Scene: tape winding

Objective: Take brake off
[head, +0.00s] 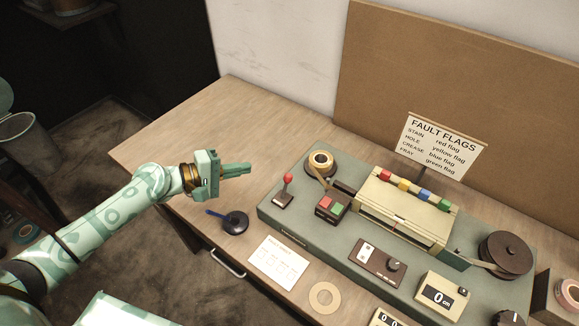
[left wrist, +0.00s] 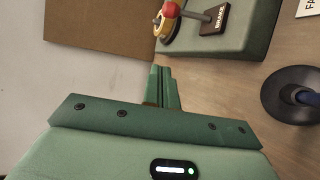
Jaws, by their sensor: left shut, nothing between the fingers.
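The brake is a small lever with a red ball knob (head: 288,178) on a dark base, standing at the left end of the grey-green machine bed (head: 272,222). In the left wrist view the red knob (left wrist: 171,10) and its base plate (left wrist: 215,17) marked BRAKE show near the top. My left gripper (head: 248,168) is shut and empty, held to the left of the knob and apart from it. Its fingers also show in the left wrist view (left wrist: 163,75), pointing toward the machine. My right gripper is not in view.
A dark round object with a blue handle (head: 236,222) lies on the wooden table (head: 180,130) in front. The table's back left is clear.

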